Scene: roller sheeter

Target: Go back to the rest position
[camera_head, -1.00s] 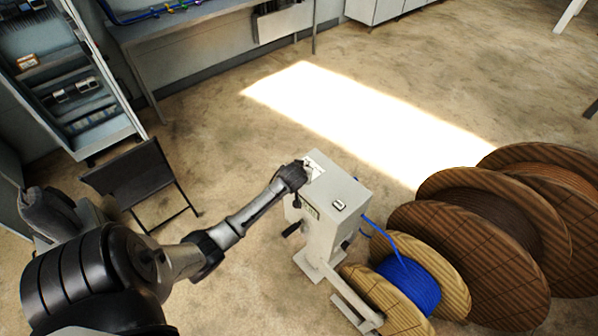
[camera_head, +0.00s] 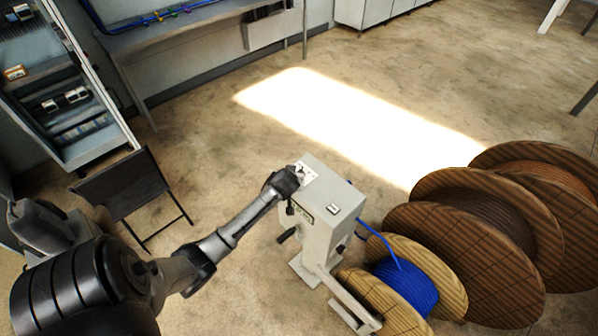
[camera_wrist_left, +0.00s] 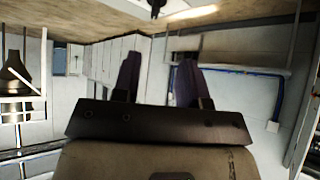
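That view is upside down, with the floor at the top.
Large wooden cable reels (camera_head: 470,250) stand right of the machine, and a blue cable reel (camera_head: 405,285) is against it. A dark folding chair (camera_head: 125,185) stands near my arm at left. A workbench (camera_head: 185,30) and open cabinet (camera_head: 70,100) are behind. The sunlit floor is clear.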

